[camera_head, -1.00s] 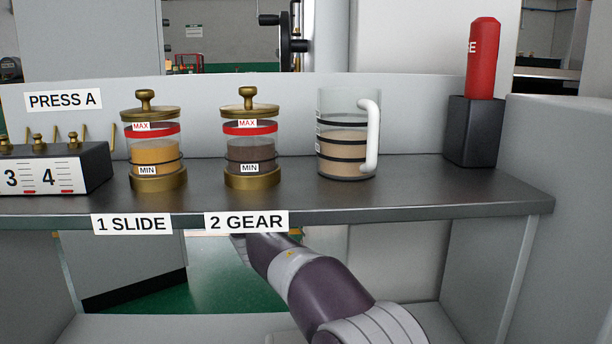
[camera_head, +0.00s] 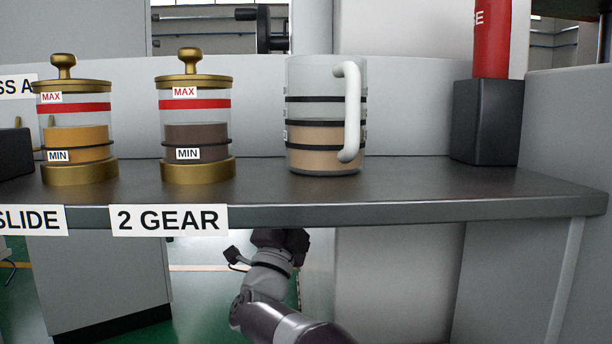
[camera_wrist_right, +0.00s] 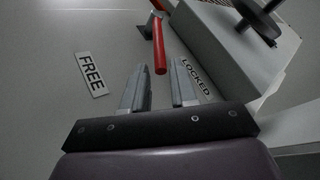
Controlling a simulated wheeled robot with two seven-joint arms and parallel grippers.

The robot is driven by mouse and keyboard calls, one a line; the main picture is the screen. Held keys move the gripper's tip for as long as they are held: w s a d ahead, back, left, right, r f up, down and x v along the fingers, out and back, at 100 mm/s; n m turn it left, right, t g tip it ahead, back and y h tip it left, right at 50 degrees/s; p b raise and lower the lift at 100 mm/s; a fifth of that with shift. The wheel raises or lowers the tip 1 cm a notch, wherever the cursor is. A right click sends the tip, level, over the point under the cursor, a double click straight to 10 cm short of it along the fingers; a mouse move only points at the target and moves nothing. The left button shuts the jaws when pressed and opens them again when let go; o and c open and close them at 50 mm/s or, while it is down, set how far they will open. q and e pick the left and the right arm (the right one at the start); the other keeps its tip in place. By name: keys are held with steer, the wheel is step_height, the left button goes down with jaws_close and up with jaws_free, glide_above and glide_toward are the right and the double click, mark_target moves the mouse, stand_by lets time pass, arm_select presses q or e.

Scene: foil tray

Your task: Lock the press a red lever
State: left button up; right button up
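The red lever (camera_wrist_right: 158,48) shows in the right wrist view, on a grey panel between a FREE label (camera_wrist_right: 91,74) and a LOCKED label (camera_wrist_right: 195,76). My right gripper (camera_wrist_right: 158,80) is open, with one finger on each side of the lever's lower end in the picture. I see no clear contact, and depth is hard to judge. In the head view my right wrist (camera_head: 280,240) is below the shelf's front edge, and its fingers cannot be made out. The lever does not show there. My left gripper is not in view.
The dark shelf (camera_head: 420,190) carries two brass-lidded glass jars (camera_head: 75,120) (camera_head: 195,120), a glass jug (camera_head: 325,115) with a white handle, and a black block (camera_head: 485,120) with a red cylinder. A grey block with a dark knob (camera_wrist_right: 258,22) is at upper right in the wrist view.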

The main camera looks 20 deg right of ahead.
steer(key=b+x, duration=0.1)
steer(key=x, duration=0.5)
steer(key=shift+w+d+f, duration=0.1)
steer(key=shift+f, duration=0.05)
steer(key=shift+w+d+r, duration=0.15)
steer(key=shift+w+r, duration=0.1)
steer(key=shift+r, duration=0.1)
jaws_close()
steer(key=r+n+y+p, duration=0.1)
steer(key=r+y+p, duration=0.1)
steer(key=p, duration=0.2)
steer(key=s+r+n+g+y+p, duration=0.1)
steer(key=r+p, duration=0.1)
steer(key=p, duration=0.3)
steer(key=shift+n+y, duration=0.3)
steer(key=shift+y, duration=0.1)
steer(key=shift+f+g+p, duration=0.15)
steer(key=shift+g+p, duration=0.25)
steer(key=shift+p, duration=0.15)
steer(key=shift+f, duration=0.3)
jaws_free()
